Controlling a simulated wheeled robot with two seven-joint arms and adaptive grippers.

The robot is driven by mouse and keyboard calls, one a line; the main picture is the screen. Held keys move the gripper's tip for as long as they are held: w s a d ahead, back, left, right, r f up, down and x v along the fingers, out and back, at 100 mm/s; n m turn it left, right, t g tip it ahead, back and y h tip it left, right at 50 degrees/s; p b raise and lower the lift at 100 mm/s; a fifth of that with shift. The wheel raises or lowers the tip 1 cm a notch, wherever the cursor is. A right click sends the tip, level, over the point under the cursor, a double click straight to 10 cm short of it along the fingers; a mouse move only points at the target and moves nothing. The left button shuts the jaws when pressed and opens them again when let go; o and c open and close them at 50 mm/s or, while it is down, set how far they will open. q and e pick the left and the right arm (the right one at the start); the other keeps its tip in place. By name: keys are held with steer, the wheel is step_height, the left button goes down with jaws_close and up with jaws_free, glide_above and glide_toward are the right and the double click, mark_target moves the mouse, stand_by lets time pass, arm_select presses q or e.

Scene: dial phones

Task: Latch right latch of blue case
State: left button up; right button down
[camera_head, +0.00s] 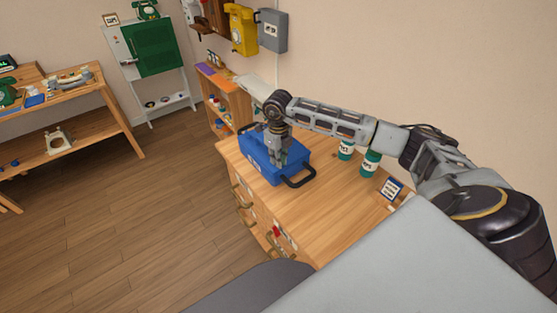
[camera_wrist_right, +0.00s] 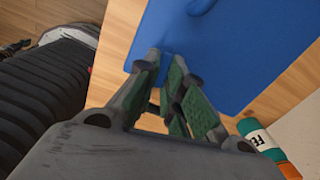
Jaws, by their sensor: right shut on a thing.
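The blue case (camera_head: 262,165) stands shut on the wooden cabinet top, near its left end. Its black handle (camera_head: 300,178) sticks out at the near right side. My right gripper (camera_head: 281,160) points down at the case's near side, over its front edge. In the right wrist view the blue case (camera_wrist_right: 235,40) fills the upper right. There the green-padded fingers of my right gripper (camera_wrist_right: 167,58) reach its edge and close on a small blue part. The fingers hide the latch, so its position cannot be told. My left gripper is not in view.
Green-and-white canisters (camera_head: 370,162) stand right of the case by the wall, with a small blue sign (camera_head: 391,189) nearby. The cabinet top (camera_head: 322,217) in front is mostly bare. A yellow wall phone (camera_head: 241,30) and grey box (camera_head: 272,31) hang behind.

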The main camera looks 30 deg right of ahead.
steer(key=shift+m, duration=0.5)
steer(key=shift+a+m, duration=0.1)
steer(key=shift+m, duration=0.4)
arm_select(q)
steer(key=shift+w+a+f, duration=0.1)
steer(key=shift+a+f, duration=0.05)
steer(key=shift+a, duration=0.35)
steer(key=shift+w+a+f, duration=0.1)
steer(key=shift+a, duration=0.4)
arm_select(e)
steer(key=c, duration=1.5)
jaws_free()
steer(key=shift+r, duration=0.65)
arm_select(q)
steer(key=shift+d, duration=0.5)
arm_select(e)
step_height(320, 180, up, 11)
steer(key=shift+f, duration=0.15)
